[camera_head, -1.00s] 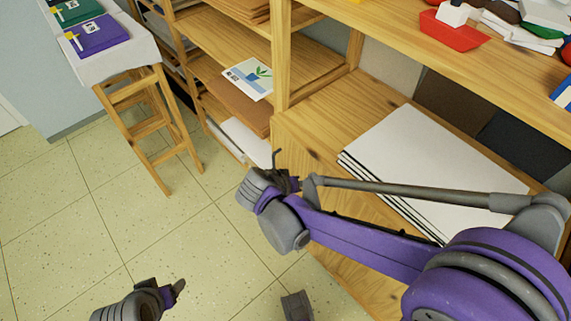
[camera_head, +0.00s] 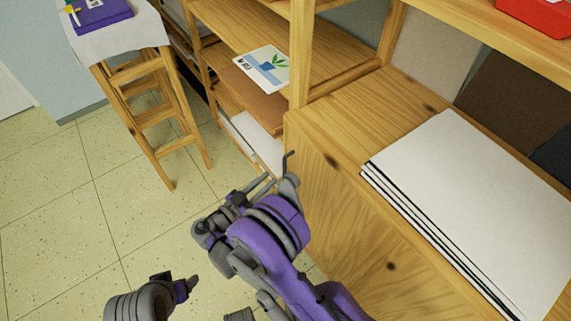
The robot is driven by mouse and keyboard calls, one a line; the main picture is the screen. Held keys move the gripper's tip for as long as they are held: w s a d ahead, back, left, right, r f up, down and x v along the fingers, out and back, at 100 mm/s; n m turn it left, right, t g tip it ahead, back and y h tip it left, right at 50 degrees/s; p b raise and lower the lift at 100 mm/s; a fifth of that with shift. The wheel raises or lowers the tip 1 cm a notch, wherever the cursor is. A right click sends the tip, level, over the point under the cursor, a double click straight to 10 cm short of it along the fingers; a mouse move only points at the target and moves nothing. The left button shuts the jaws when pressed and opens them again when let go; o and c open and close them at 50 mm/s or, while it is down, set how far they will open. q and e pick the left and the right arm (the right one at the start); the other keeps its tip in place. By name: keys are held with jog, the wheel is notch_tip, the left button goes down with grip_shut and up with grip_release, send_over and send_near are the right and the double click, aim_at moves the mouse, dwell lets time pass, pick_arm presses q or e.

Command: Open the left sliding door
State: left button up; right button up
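The wooden cabinet (camera_head: 325,215) stands at the middle right. Its front face shows two dark round spots, one near the upper left and one lower down. I cannot tell where one sliding door ends and another begins. My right gripper (camera_head: 278,170) is beside the cabinet's front left edge, its fingers pointing up and away. Whether it touches the wood is unclear, and its opening is too small and angled to judge. My purple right arm hides the lower part of the front. My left gripper (camera_head: 190,287) is low at the left, over the floor, mostly seen from behind.
A stack of white sheets (camera_head: 465,190) lies on the cabinet top. Open shelves (camera_head: 255,45) with a plant picture (camera_head: 263,68) stand behind. A wooden stool (camera_head: 165,115) with a cloth and a purple book (camera_head: 98,12) is at the upper left. The tiled floor (camera_head: 70,225) is clear.

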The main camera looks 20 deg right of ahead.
send_over(284, 178)
jog(key=shift+w+d, duration=0.2)
jog(key=shift+w, duration=0.05)
grip_shut()
dwell(1.5)
